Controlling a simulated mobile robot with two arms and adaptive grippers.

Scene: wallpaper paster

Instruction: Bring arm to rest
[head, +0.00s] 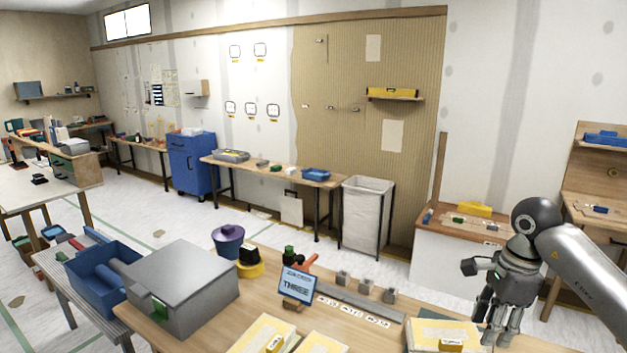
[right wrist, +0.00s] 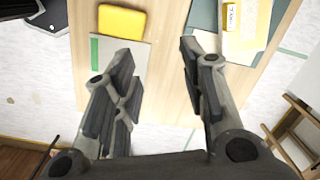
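My right gripper (head: 489,322) hangs from the arm at the right of the head view, fingers pointing down over the right end of the wooden workbench (head: 262,290). In the right wrist view the two fingers of the right gripper (right wrist: 158,55) stand well apart with nothing between them. Bare bench top shows beyond the gap. The yellow-topped folder (head: 440,335) lies on the bench close to the fingers in the head view; I cannot tell the exact gap.
The bench carries a grey box (head: 183,285), a small tilted screen (head: 297,285), a metal strip with small blocks (head: 362,303) and yellow folders (head: 262,335). A blue crate (head: 88,272) stands at left. A white bin (head: 367,215) stands beyond, with open floor between.

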